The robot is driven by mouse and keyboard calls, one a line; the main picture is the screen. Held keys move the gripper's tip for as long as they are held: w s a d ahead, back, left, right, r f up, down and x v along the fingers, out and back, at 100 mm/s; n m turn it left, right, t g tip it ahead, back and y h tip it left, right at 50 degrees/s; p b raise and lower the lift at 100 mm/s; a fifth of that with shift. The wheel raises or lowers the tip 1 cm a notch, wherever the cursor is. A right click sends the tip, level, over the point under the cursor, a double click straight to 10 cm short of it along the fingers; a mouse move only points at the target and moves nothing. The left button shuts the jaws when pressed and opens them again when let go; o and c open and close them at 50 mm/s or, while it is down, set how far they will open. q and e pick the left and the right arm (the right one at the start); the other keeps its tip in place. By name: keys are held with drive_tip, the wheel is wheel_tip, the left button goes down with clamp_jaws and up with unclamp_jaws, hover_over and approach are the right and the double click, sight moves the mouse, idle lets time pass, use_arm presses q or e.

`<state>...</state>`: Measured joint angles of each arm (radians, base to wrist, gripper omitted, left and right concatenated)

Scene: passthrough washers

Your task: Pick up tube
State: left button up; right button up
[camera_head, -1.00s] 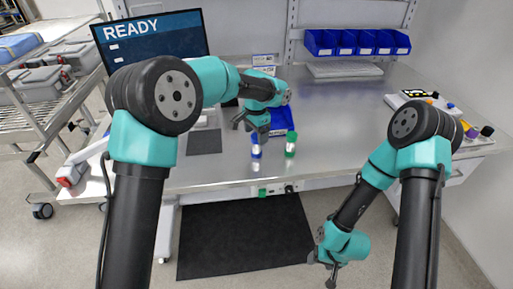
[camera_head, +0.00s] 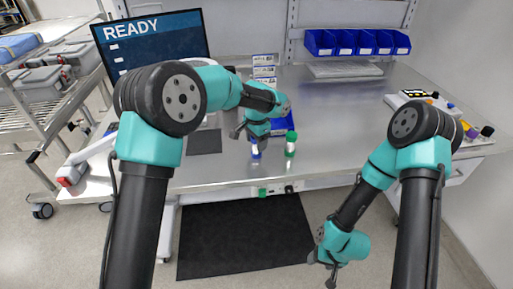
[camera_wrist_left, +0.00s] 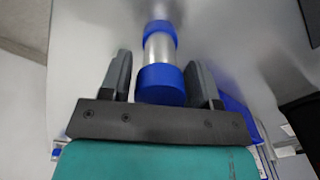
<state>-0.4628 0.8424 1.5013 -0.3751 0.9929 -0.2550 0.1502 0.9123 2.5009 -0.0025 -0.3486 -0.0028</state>
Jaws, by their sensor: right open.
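A tube with blue ends and a clear middle (camera_head: 255,151) stands on the metal table near its front edge. My left gripper (camera_head: 248,135) is over its top and hides part of it. In the left wrist view the tube (camera_wrist_left: 160,47) lies between the two spread fingers of my left gripper (camera_wrist_left: 161,80), with a narrow gap at the left finger; contact at the right finger is unclear. A second tube with green ends (camera_head: 290,144) stands just to the right. My right gripper (camera_head: 331,272) is open and empty, low in front of the table.
A blue bin (camera_head: 284,122) sits behind the tubes. A monitor reading READY (camera_head: 153,40) stands at the back left. Blue bins (camera_head: 357,42) hang at the back. Colored items (camera_head: 470,128) lie at the right edge. The middle right of the table is clear.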

use_arm(q)
drive_tip(key=c, duration=0.7)
drive_tip(key=shift+o, duration=0.2)
drive_tip(key=shift+r, duration=1.75)
drive_tip(key=s+r, duration=0.1)
drive_tip(key=s, duration=1.5)
drive_tip(key=shift+r, duration=0.25)
